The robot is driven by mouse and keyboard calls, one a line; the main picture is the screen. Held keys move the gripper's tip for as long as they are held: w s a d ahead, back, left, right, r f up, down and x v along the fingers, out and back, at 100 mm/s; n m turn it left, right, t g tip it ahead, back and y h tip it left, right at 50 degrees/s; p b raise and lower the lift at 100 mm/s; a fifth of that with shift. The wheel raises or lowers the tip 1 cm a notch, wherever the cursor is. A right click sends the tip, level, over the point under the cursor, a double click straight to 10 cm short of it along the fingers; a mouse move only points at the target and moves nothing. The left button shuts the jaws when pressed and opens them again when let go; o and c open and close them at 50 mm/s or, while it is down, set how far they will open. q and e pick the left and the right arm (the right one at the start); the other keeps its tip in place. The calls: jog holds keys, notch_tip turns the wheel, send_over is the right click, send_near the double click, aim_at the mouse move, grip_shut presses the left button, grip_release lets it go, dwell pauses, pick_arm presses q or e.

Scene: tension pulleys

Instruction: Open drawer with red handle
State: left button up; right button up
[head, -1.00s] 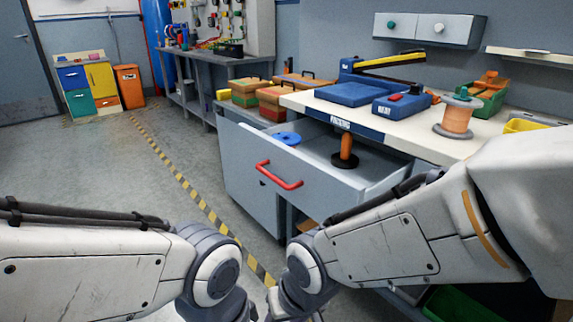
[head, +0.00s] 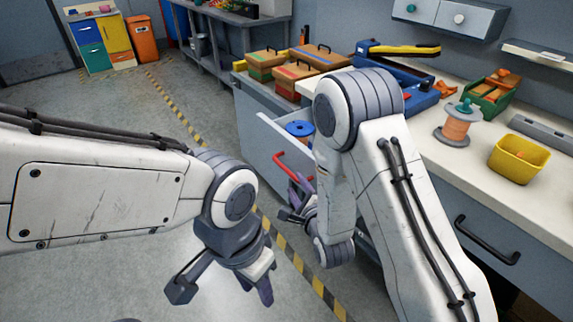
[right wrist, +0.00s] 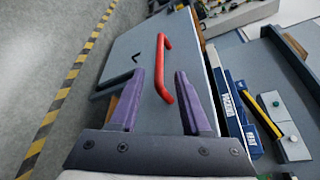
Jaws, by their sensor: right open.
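The drawer (head: 262,143) with the red handle (head: 293,165) stands pulled out from the bench, with a blue spool (head: 299,129) inside; my right arm hides much of it. My right gripper (head: 298,190) is open at the handle. In the right wrist view, the red handle (right wrist: 161,55) lies ahead of the grey drawer front (right wrist: 135,60), its near end showing between the two purple fingers of my right gripper (right wrist: 160,73). I cannot tell whether they touch it. My left gripper (head: 262,285) hangs over the floor, away from the drawer; its opening is unclear.
The bench top (head: 440,165) holds wooden-lidded boxes (head: 292,75), a copper spool (head: 457,125), a green bin (head: 492,97) and a yellow bin (head: 518,158). A dark-handled drawer (head: 490,242) is at right. The floor (head: 90,95) at left is free.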

aim_at(288, 173)
jog(key=x, duration=0.9)
jog(key=shift+w+f, duration=0.15)
jog(key=shift+w, duration=0.2)
grip_shut()
jog(key=shift+a, duration=0.1)
dwell(0.8)
